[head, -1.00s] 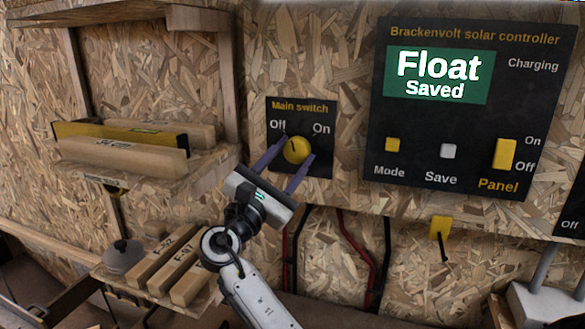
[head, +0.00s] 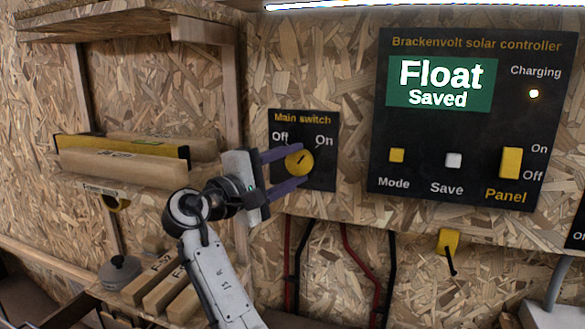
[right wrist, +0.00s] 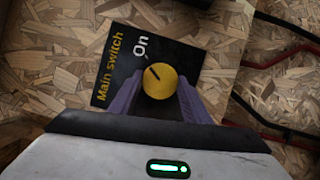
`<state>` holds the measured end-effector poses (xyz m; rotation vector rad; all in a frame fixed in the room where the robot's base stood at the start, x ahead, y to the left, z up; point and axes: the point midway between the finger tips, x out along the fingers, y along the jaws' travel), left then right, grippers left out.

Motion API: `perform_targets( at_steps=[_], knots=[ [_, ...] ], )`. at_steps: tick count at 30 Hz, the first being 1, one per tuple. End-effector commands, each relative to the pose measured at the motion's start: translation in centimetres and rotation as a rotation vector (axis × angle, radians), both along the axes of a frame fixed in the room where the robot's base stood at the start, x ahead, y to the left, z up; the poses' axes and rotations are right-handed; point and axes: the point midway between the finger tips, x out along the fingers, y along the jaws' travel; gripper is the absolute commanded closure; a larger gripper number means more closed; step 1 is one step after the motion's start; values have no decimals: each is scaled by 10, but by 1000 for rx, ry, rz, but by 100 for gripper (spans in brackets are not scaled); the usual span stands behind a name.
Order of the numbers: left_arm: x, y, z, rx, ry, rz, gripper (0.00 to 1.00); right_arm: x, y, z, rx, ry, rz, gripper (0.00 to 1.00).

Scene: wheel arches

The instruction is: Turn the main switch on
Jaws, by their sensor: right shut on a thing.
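The main switch panel (head: 322,178) is a black plate on the chipboard wall, with "Off" at upper left and "On" at upper right. Its yellow round knob (head: 299,161) has a dark pointer mark angled up and right, toward "On". In the right wrist view the knob (right wrist: 159,81) also has its mark toward the "On" label. My right gripper (head: 303,167) reaches in from the left, its purple fingers above and below the knob and shut on it. My left gripper is not in view.
The solar controller (head: 440,120) to the right reads "Float Saved", and its Charging light (head: 534,94) is lit. A shelf (head: 150,185) with a level and wooden blocks is at left. Red and black cables (head: 345,250) run below. A bright light strip (head: 400,4) shows at the top.

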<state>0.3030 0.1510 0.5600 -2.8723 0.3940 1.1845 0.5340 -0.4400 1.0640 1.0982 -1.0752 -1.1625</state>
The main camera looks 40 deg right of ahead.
Motion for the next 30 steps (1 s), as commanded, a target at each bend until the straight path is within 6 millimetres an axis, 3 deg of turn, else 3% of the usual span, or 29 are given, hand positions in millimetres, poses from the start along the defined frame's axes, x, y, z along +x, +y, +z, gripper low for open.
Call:
perform_targets(
  at_steps=[9,26,27,30],
  knots=[
    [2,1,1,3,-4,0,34,0,0,0,66,-121,0,79],
    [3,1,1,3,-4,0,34,0,0,0,82,-153,0,79],
    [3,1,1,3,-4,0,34,0,0,0,82,-153,0,55],
    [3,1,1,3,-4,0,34,0,0,0,81,-152,0,38]
  ],
)
